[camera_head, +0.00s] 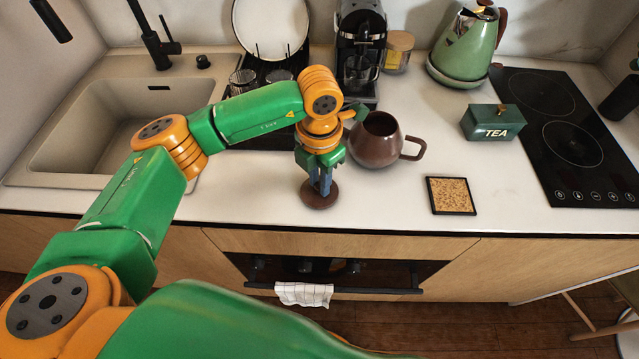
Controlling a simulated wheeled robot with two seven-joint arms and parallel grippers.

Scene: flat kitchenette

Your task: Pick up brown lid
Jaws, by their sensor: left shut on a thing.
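The brown lid (312,199) is a round dark brown disc at the front of the white counter, left of the brown mug. My left gripper (320,188) points down over the lid with its fingers shut on it, probably at a knob that the fingers hide. I cannot tell whether the lid touches the counter or is just above it. The brown mug (374,148) stands upright and open just right of the gripper, its handle to the right. My right gripper is not in view.
A cork coaster (450,196) and a green tea box (492,122) lie to the right, before the black cooktop (566,140). A green kettle (467,45) and coffee machine (360,45) stand behind. The sink (110,125) is left. Counter between mug and coaster is clear.

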